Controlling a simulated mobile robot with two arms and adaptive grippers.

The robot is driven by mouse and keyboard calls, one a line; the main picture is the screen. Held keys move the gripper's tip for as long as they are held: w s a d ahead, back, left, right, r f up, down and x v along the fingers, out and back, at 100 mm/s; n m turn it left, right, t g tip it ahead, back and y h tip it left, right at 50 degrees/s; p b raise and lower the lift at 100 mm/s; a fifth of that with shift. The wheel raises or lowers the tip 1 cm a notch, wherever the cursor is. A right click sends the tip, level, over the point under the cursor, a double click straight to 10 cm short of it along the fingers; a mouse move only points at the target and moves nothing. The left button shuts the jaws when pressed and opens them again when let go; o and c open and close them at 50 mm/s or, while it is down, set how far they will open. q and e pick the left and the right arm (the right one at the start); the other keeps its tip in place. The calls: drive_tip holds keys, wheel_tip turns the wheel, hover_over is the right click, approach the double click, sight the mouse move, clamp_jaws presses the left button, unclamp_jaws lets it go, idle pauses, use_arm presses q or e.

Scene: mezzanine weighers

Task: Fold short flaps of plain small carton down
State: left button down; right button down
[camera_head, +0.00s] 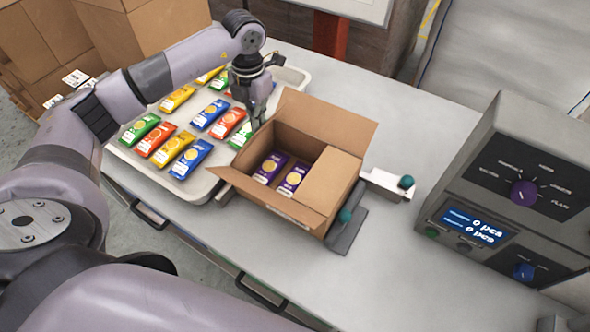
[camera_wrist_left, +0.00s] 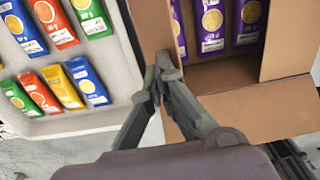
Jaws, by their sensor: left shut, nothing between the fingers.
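The plain small carton (camera_head: 285,212) stands open-topped on the bench, with purple packets (camera_head: 270,167) inside. Its right short flap (camera_head: 331,180) lies folded inward over the right part of the opening. The back long flap (camera_head: 330,118) stands up and leans outward; the front long flap (camera_head: 262,199) hangs outward. My left gripper (camera_head: 257,124) is shut and empty at the carton's left end. In the left wrist view its closed fingertips (camera_wrist_left: 157,74) are beside the left flap (camera_wrist_left: 152,28); contact cannot be told. My right gripper is not in view.
A white tray (camera_head: 193,190) with several coloured packets (camera_head: 191,158) stands left of the carton. A holder with teal knobs (camera_head: 345,215) adjoins the carton's right side. A grey weigher (camera_head: 505,185) stands at right. The bench (camera_head: 400,270) is clear in front.

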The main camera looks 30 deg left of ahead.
use_arm(q)
drive_tip(key=shift+d+f, duration=0.25)
drive_tip(key=shift+d, duration=0.65)
drive_tip(key=shift+s+d+f+b, duration=0.1)
drive_tip(key=shift+d+f+b, duration=0.75)
drive_tip(key=shift+d+f, duration=0.3)
drive_tip(key=shift+s+d+f+b, duration=0.1)
drive_tip(key=shift+d+f+b, duration=0.25)
drive_tip(key=shift+f+b, duration=0.15)
drive_tip(key=shift+d+f+b, duration=0.3)
drive_tip(key=shift+f+b, duration=0.05)
drive_tip(key=shift+f, duration=0.45)
